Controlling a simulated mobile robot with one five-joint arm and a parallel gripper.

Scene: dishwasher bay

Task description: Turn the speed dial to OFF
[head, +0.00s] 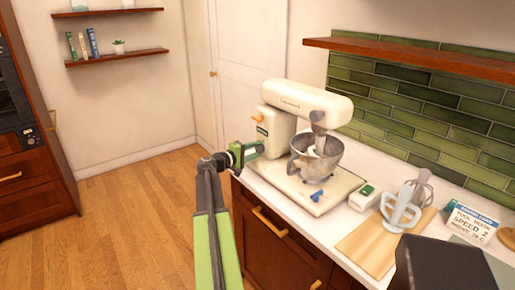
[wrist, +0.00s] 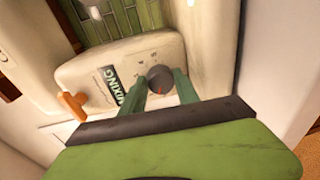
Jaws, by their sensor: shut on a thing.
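The cream stand mixer (head: 310,103) stands on the counter with its head down over a steel bowl (head: 318,157). In the wrist view its side (wrist: 95,75) fills the picture, with a label reading MIXING and an orange lever (wrist: 72,105). The grey round speed dial (wrist: 158,76) has a small red-orange mark near its lower edge. My gripper (wrist: 163,88) has its two green fingers on either side of the dial, shut on it.
A blue item (head: 317,196) lies on the mixer's base. The floor (head: 130,215) on the left is clear.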

